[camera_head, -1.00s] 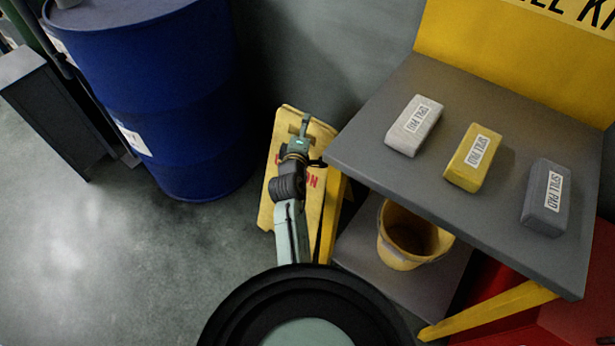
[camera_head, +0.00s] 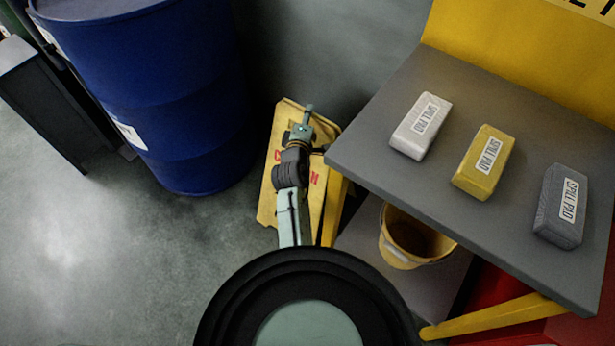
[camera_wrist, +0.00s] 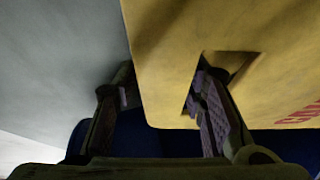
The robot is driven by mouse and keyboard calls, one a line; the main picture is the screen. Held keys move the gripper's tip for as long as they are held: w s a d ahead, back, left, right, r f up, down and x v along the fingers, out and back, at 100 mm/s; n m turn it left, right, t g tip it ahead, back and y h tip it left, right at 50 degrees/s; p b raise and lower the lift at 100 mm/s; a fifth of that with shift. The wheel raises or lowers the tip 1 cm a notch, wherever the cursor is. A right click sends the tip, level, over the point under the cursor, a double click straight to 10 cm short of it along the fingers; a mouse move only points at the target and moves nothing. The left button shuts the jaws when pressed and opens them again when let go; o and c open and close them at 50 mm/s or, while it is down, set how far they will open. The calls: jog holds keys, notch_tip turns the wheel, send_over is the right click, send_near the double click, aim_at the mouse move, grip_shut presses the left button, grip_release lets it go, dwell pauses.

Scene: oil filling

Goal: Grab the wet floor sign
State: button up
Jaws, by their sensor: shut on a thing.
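The yellow wet floor sign (camera_head: 268,200) with red lettering stands on the floor between the blue drum and the shelf unit, partly covered by my arm. My gripper (camera_head: 306,115) is at its upper part. In the wrist view, the sign (camera_wrist: 190,25) fills the upper right. My gripper (camera_wrist: 160,95) is shut on its top edge, with one finger outside the edge and the other through the handle slot. The head view does not show the fingers' contact clearly.
A blue drum (camera_head: 165,85) stands close on the left. A grey shelf unit (camera_head: 385,185) is close on the right, with several spill pads on top and a yellow bucket (camera_head: 408,240) below. Open floor (camera_head: 90,270) lies at the lower left.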

grip_shut()
dwell(0.4)
jog(key=shift+r, duration=0.1)
jog(key=shift+r, duration=0.1)
